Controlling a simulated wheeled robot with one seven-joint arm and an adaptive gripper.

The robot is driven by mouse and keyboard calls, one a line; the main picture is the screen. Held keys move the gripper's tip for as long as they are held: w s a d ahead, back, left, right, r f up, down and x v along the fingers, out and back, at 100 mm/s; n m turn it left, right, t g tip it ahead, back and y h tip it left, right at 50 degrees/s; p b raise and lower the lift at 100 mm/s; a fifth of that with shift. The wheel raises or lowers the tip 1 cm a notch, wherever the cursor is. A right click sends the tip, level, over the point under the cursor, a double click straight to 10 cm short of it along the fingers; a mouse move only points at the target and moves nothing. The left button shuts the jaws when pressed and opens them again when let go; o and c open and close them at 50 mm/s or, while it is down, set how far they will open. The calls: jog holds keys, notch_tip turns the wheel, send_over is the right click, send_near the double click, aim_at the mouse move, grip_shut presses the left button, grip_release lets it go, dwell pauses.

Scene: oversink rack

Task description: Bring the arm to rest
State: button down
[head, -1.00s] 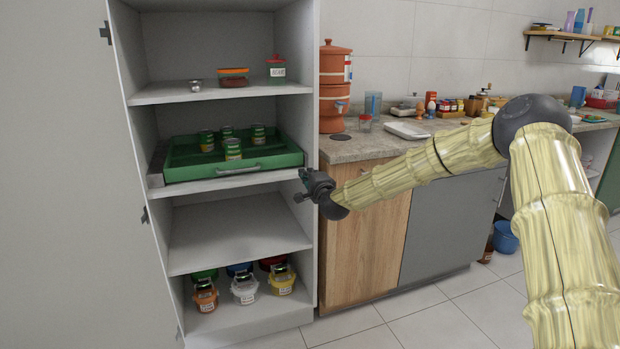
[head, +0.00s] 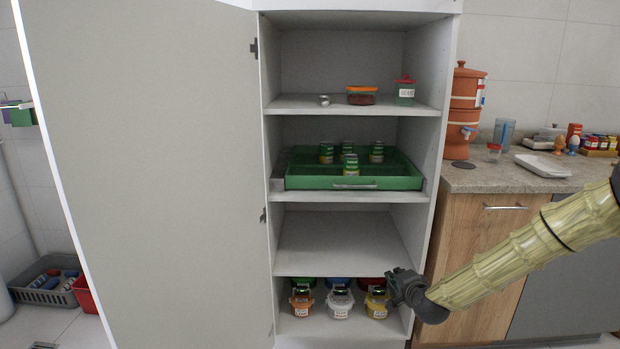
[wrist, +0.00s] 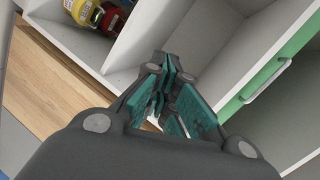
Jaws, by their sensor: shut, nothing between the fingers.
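My gripper (head: 392,287) is at the lower right of the open cabinet in the head view, in front of the bottom shelf's right side. It partly covers the yellow-lidded jar (head: 376,304) there. In the wrist view its teal-padded fingers (wrist: 166,92) are together, with nothing between them. My arm comes in from the right, across the front of the wooden counter door. A green tray (head: 300,176) with a handle holds several green cans (head: 351,166) on a middle shelf.
The cabinet door (head: 150,170) stands open at the left. The shelf below the tray (head: 335,245) is empty. Jars fill the bottom shelf. The counter (head: 480,180) at the right holds a clay water filter (head: 464,110) and a white tray (head: 542,166). A grey basket (head: 48,290) is at far left.

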jog(key=s+a+f+n+g, duration=0.2)
jog(key=s+f+n+g, duration=0.1)
jog(key=s+f, duration=0.7)
jog(key=s+a+f+n+g, duration=0.25)
jog(key=s+f, duration=0.55)
jog(key=s, duration=0.5)
jog(key=s+a+f+n+g, duration=0.3)
jog(key=s+f, duration=0.6)
jog(key=s, duration=0.2)
jog(key=s+d+f+n+g+h, duration=0.1)
jog(key=s+d+f+n+g, duration=0.15)
jog(key=s, duration=0.95)
jog(key=s+d+f+n+g+h, duration=0.1)
jog(key=s+n+g, duration=0.15)
jog(key=s, duration=0.95)
notch_tip(320, 180, up, 21)
jog(key=p, duration=2.1)
jog(key=shift+w+d+r, duration=0.15)
jog(key=shift+d, duration=0.05)
jog(key=shift+d+m, duration=0.1)
jog(key=shift+m, duration=0.25)
